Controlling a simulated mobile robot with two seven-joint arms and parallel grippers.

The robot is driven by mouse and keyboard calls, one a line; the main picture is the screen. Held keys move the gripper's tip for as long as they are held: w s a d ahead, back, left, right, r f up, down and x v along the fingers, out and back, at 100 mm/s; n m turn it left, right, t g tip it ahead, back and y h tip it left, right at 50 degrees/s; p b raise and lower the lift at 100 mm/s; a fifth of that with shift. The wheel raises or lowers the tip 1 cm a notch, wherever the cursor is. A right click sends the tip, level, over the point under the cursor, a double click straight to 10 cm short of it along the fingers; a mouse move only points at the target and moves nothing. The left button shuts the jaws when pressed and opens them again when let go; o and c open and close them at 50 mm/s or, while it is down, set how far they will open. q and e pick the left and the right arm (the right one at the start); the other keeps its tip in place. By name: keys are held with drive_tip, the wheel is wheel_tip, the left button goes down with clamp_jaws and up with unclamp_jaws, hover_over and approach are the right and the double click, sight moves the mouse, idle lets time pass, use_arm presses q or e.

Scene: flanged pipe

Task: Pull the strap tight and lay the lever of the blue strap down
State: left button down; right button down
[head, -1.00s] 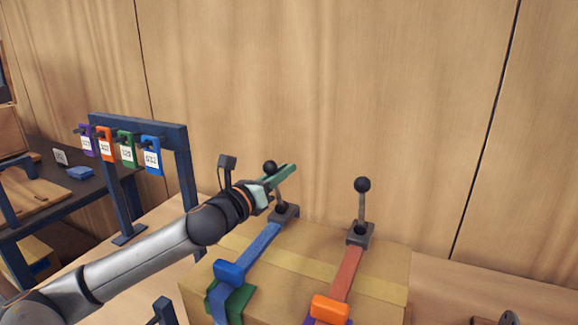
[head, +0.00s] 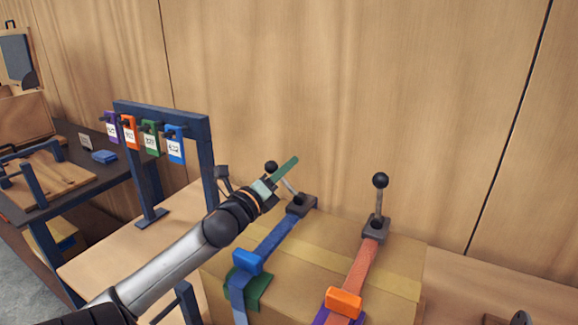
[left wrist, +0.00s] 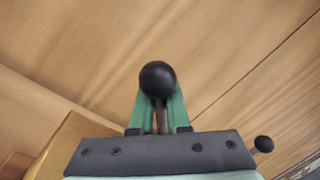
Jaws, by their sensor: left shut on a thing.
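The blue strap (head: 273,237) runs over the cardboard box (head: 318,252) to a dark buckle base (head: 301,205). Its lever, with a black ball knob (head: 271,167), tilts to the left in the head view. My left gripper (head: 283,174) is at this lever, its green fingers shut on it. In the left wrist view the black knob (left wrist: 158,78) stands between the fingers, with the lever's rod below it. A blue buckle (head: 247,262) sits on the strap over a green piece. My right gripper is not in view.
An orange strap (head: 361,265) lies alongside, its lever (head: 380,200) upright. Its knob also shows in the left wrist view (left wrist: 263,144). A rack (head: 205,160) with coloured tags stands left, beside a dark table (head: 88,178). A wooden wall is behind.

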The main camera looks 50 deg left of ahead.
use_arm(q)
drive_tip(key=shift+a+r, duration=0.25)
drive_tip(key=c, duration=0.9)
unclamp_jaws()
drive_tip(key=shift+s, duration=0.1)
drive_tip(key=shift+f, duration=0.15)
drive_tip(key=shift+d+f, duration=0.1)
drive_tip(key=b+v, duration=0.1)
drive_tip(key=v, duration=1.1)
drive_tip(key=shift+s, duration=0.25)
